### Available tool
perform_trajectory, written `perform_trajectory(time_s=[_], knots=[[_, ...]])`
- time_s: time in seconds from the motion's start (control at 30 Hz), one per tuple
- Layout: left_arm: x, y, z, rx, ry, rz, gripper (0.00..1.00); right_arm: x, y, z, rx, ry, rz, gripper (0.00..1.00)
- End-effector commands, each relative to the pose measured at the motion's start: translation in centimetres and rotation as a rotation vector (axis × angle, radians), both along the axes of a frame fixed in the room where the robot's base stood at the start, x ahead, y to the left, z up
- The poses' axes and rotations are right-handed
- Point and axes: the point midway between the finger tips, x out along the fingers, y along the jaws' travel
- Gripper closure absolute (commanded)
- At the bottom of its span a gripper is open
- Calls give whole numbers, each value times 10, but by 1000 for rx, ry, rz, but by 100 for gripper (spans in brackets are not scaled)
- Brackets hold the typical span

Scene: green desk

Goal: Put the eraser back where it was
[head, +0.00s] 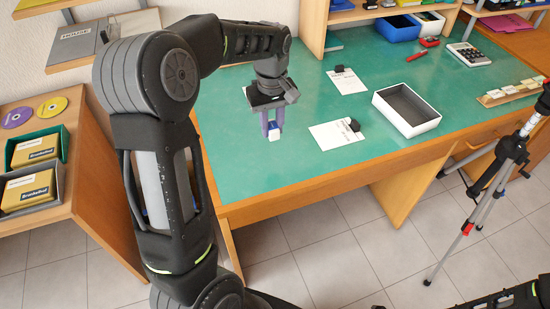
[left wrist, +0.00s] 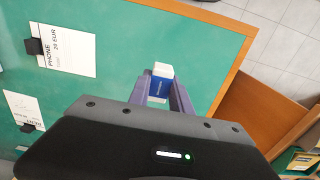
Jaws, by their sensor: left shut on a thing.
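My left gripper (head: 271,122) is shut on the eraser (head: 274,134), a small white block with a blue sleeve. The eraser is between the purple fingertips, over the front left part of the green desk (head: 230,160). In the left wrist view the eraser (left wrist: 161,76) sticks out past the fingers of my left gripper (left wrist: 162,92), white end outward. Whether it touches the desk top I cannot tell. My right gripper is out of view.
Two white cards with black clips, one nearer (head: 332,137) and one farther (head: 346,84), lie right of the gripper. Farther right are an open white box (head: 427,125), a calculator (head: 469,54) and a wooden card rack (head: 508,92). A tripod (head: 488,185) stands in front.

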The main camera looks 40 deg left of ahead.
Motion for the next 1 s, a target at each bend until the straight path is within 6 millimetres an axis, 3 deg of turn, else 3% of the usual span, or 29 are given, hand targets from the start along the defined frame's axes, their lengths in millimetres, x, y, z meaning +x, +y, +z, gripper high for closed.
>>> perform_trajectory(time_s=[0.17,0.5,0.87,1.0], knots=[[0,0,-6,0,1,-2,100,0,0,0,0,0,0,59],[0,0,-59,-1,3,-2,100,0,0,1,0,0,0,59],[0,0,-64,0,0,-2,100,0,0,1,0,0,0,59],[-1,0,-79,-1,3,-2,100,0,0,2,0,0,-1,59]])
